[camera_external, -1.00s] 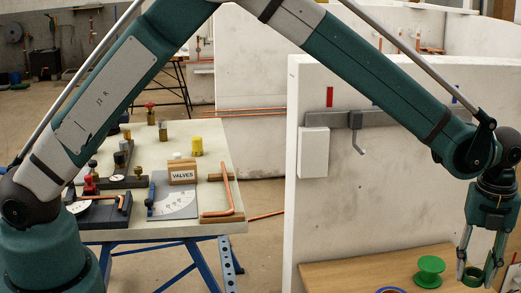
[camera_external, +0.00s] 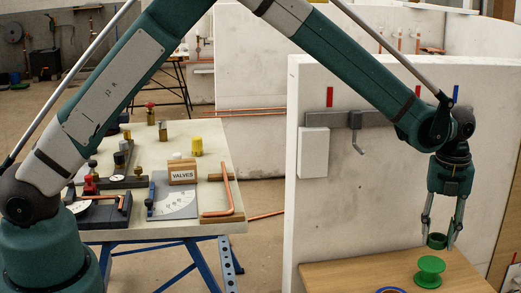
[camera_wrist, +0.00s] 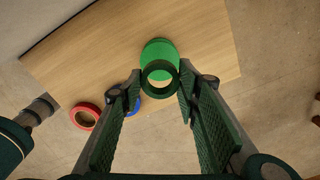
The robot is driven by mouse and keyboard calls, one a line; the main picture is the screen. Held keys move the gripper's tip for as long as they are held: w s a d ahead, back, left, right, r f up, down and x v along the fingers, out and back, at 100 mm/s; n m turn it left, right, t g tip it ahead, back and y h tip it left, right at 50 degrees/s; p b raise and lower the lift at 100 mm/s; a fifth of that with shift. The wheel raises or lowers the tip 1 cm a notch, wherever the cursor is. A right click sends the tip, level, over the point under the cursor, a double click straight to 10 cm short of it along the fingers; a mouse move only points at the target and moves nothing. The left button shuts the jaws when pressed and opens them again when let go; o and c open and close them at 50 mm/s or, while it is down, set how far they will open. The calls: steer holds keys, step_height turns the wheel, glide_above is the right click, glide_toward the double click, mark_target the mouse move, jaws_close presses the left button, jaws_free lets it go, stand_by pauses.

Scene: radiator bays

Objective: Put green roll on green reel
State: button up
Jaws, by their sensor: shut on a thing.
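The green roll (camera_external: 437,241) is a dark green ring between the fingertips of my gripper (camera_external: 438,237), which is shut on it and holds it up in the air. The green reel (camera_external: 430,272) is a bright green spool standing upright on the wooden table. In the outside view the roll appears just above the reel, with a gap between them. In the wrist view the roll (camera_wrist: 160,94) sits between the fingertips, and the reel (camera_wrist: 160,48) shows behind it, partly hidden by it.
The wooden table (camera_external: 355,273) is largely bare around the reel. A blue ring (camera_external: 391,290) lies at the picture's bottom edge, and a red ring (camera_wrist: 86,117) shows in the wrist view. A white wall (camera_external: 370,190) with a grey rail stands behind the table.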

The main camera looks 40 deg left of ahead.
mark_target(426, 259)
steer(key=shift+d+f, duration=0.2)
steer(key=shift+f, duration=0.5)
steer(key=shift+a+f, duration=0.15)
steer(key=shift+f, duration=0.15)
steer(key=shift+f, duration=0.1)
steer(key=shift+f, duration=1.5)
steer(key=shift+w+a+f, duration=0.1)
steer(key=shift+w+f, duration=0.05)
steer(key=shift+f, duration=0.25)
steer(key=shift+f, duration=0.2)
steer(key=o, duration=0.8)
steer(key=shift+c, duration=0.2)
